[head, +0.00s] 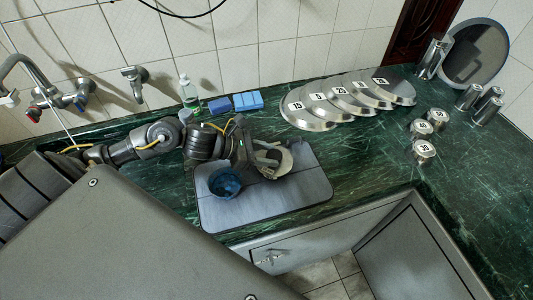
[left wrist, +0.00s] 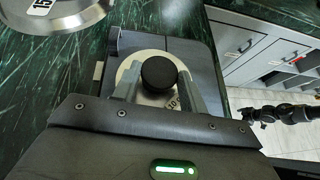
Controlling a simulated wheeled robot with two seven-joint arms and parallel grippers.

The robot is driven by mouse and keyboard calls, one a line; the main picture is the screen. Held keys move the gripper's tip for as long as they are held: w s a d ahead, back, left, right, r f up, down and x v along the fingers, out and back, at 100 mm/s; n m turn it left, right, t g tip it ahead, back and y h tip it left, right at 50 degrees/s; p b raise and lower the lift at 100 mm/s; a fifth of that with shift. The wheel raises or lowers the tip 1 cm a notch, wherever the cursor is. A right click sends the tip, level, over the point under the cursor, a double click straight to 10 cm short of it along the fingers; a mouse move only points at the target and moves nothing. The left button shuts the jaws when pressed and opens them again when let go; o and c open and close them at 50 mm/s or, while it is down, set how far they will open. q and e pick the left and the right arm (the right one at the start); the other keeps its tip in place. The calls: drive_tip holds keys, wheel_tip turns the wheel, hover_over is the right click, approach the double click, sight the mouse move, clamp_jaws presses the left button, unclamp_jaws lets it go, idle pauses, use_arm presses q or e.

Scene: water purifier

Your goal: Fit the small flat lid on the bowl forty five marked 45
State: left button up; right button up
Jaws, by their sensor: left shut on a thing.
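My left gripper (head: 268,158) is over the grey board, fingers pointing down. In the left wrist view its fingers (left wrist: 158,88) sit on either side of a round black knob (left wrist: 158,73) on a pale flat round lid (left wrist: 128,76). The gripper is shut on this lid, which shows in the head view as a pale disc (head: 284,163). A blue bowl (head: 224,182) stands on the board just left of the lid. I cannot read a 45 on the bowl. My right gripper (left wrist: 243,115) seems to show small and dark in the wrist view.
The grey board (head: 300,196) lies near the counter's front edge. Large numbered metal lids (head: 305,118) overlap along the wall. Small numbered metal canisters (head: 423,152) stand at right. A clear bottle (head: 189,94) and blue blocks (head: 248,101) are behind my left arm. Taps are at left.

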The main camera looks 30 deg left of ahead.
use_arm(q)
drive_tip(key=o, duration=1.1)
drive_tip(key=shift+s+a+r, duration=0.1)
drive_tip(key=shift+s+a, duration=0.15)
drive_tip(key=shift+a, duration=0.15)
drive_tip(key=shift+b+v, duration=1.05)
drive_tip(key=shift+v, duration=3.9)
drive_tip(key=shift+r, duration=0.1)
